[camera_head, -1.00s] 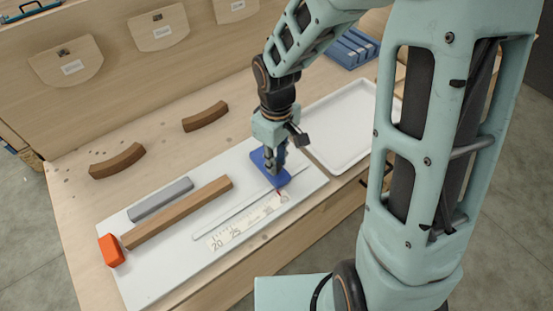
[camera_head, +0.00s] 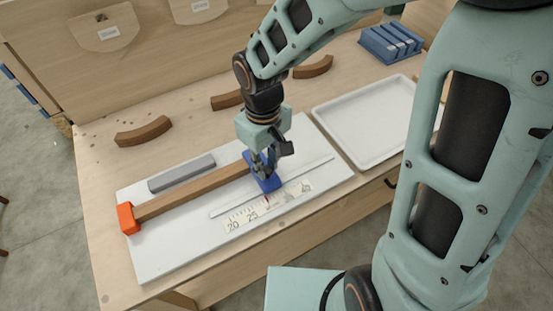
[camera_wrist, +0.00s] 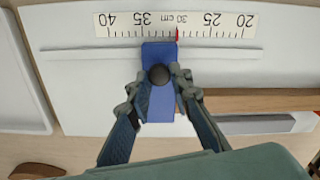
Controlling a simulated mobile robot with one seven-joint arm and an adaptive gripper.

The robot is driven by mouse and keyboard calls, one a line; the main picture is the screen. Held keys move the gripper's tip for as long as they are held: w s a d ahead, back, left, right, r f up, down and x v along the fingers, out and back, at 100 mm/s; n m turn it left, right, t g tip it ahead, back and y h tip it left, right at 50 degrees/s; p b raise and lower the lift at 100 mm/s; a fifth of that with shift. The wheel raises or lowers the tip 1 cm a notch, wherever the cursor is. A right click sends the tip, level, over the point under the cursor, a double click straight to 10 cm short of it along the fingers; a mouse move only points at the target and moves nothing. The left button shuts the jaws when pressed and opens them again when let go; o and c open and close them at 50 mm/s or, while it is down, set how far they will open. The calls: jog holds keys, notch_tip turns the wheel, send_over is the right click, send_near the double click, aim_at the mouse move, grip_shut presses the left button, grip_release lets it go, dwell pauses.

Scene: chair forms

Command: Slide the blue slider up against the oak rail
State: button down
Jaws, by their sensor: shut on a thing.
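The blue slider (camera_head: 268,184) lies flat on the white board (camera_head: 165,254). In the wrist view the slider (camera_wrist: 160,55) has a dark round knob (camera_wrist: 158,74) on top. My gripper (camera_head: 264,168) is shut on the slider; in the wrist view its fingers (camera_wrist: 159,88) stand on either side of it. The oak rail (camera_head: 190,194) lies along the board, its right end close to the slider. It also shows in the wrist view (camera_wrist: 260,101), where a finger covers its near end, so I cannot tell whether they touch. An orange block (camera_head: 127,218) sits at the rail's left end.
A printed ruler (camera_head: 268,206) with a red mark (camera_wrist: 178,35) and a thin white strip (camera_head: 230,207) run along the board's front. A grey bar (camera_head: 182,173) lies behind the rail. A white tray (camera_head: 350,157) stands at right; curved wooden pieces (camera_head: 143,131) lie behind.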

jog(key=c, duration=1.7)
grip_release()
jog(key=shift+c, duration=0.2)
jog(key=shift+r, duration=0.1)
notch_tip(320, 180, up, 12)
jog(key=shift+w, duration=0.1)
